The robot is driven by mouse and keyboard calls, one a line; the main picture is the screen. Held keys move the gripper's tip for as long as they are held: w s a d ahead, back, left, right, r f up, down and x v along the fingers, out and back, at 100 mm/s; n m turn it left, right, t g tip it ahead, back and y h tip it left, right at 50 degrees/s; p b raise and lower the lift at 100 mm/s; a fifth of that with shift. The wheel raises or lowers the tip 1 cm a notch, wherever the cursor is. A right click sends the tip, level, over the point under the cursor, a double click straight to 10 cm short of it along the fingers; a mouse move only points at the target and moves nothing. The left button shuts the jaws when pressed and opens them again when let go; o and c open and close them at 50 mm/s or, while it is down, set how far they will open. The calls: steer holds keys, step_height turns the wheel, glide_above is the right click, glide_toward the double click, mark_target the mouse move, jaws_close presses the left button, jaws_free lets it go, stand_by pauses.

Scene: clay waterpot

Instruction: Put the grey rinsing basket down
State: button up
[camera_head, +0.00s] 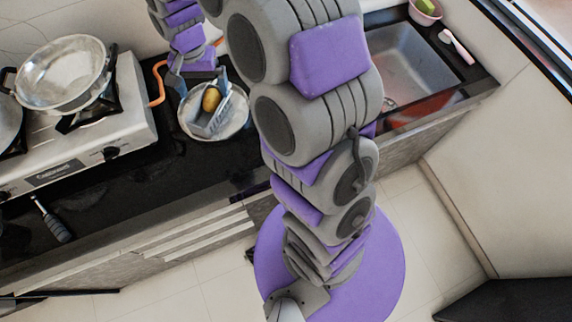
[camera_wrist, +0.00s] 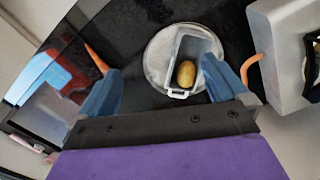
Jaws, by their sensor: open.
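The grey rinsing basket (camera_head: 222,117) sits on a round pale plate (camera_head: 240,123) on the dark counter, between stove and sink. A brownish-yellow potato (camera_head: 211,98) lies inside it. In the wrist view the basket (camera_wrist: 203,45) rests within the rim of the plate (camera_wrist: 152,66), its handle end toward me, with the potato (camera_wrist: 186,73) inside. My gripper (camera_wrist: 161,66) is open and empty, its blue fingers spread wide; the right finger appears close to the basket's right side. Whether it touches cannot be told. In the head view my gripper (camera_head: 200,80) is at the basket's far side, partly hidden.
A gas stove (camera_head: 90,145) with a metal pan (camera_head: 62,72) stands left, an orange hose (camera_head: 158,82) beside it. The sink (camera_head: 405,65) is right, with a pink bowl (camera_head: 425,12) behind. A grey-handled utensil (camera_head: 52,220) lies front left. The counter in front of the plate is clear.

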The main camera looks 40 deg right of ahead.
steer(key=s+d+r+n, duration=0.1)
steer(key=s+r+n, duration=0.1)
steer(key=s, duration=0.8)
steer(key=s+r+n+g, duration=0.1)
steer(key=s+r+n, duration=0.1)
steer(key=s, duration=0.9)
steer(key=s+d+r+n, duration=0.1)
steer(key=s+r+n, duration=0.1)
steer(key=s, duration=0.9)
steer(key=shift+d+n, duration=0.3)
steer(key=shift+n, duration=0.2)
steer(key=shift+d, duration=0.1)
